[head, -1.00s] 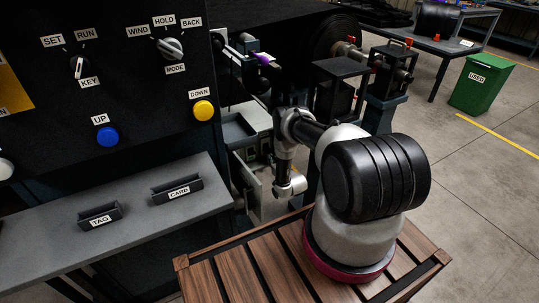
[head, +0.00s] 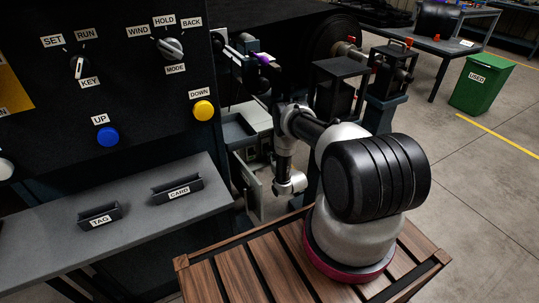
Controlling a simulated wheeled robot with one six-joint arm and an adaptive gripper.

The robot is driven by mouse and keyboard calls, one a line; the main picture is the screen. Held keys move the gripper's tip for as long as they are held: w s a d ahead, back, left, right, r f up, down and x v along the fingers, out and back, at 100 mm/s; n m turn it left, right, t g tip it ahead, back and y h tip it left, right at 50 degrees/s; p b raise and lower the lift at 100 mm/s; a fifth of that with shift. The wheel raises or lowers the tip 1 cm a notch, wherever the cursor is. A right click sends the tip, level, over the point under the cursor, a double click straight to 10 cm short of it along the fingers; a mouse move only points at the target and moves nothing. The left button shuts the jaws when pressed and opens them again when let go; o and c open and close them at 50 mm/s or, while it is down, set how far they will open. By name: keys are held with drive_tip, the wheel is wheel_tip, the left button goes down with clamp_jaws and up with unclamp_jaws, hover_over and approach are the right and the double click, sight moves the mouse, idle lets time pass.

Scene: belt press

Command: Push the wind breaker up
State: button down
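The wind breaker carries no label that I can read, and I cannot pick it out with certainty. A pale grey open panel or door (head: 252,178) stands at the side of the machine, left of my arm's wrist. My arm reaches from its base on the slatted platform toward this opening. Its pale wrist joint hangs in front of it. My gripper's fingers cannot be made out against the dark machine parts, so neither their opening nor any contact shows.
The black control panel carries a mode knob (head: 171,48), a key switch (head: 79,67), a blue UP button (head: 107,137) and a yellow DOWN button (head: 203,110). A grey shelf (head: 60,250) holds TAG and CARD holders. A green USED bin (head: 480,84) stands far right on open floor.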

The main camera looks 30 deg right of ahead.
drive_tip(key=shift+f, duration=0.2)
drive_tip(key=s, duration=1.2)
drive_tip(key=shift+d+f, duration=0.2)
drive_tip(key=shift+f, duration=0.2)
idle(0.6)
